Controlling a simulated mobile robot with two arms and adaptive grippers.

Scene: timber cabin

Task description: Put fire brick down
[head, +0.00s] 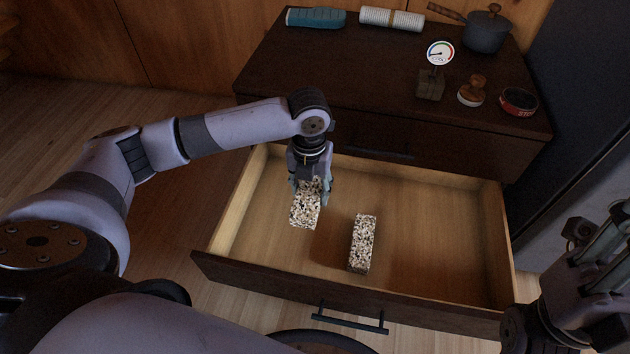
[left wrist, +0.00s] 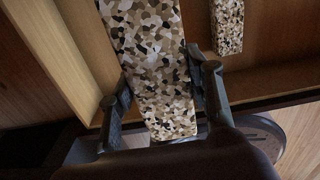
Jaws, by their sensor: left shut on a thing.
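A speckled black, white and tan fire brick (head: 305,211) is held by my left gripper (head: 312,187), over the left part of the open drawer (head: 425,225). In the left wrist view the held brick (left wrist: 155,60) sits between the two fingers (left wrist: 160,95), which press on its sides. I cannot tell whether its underside touches the drawer floor. A second speckled brick (head: 362,243) lies on the drawer floor to the right; part of it shows in the left wrist view (left wrist: 228,25). My right gripper (head: 590,270) is at the right edge, partly cut off.
The dark cabinet top (head: 350,70) holds a blue rolled item (head: 316,18), a white roll (head: 391,19), a pot (head: 485,32), a dial gauge (head: 437,62), a wooden stamp (head: 473,92) and a round tin (head: 518,101). The drawer's right half is clear.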

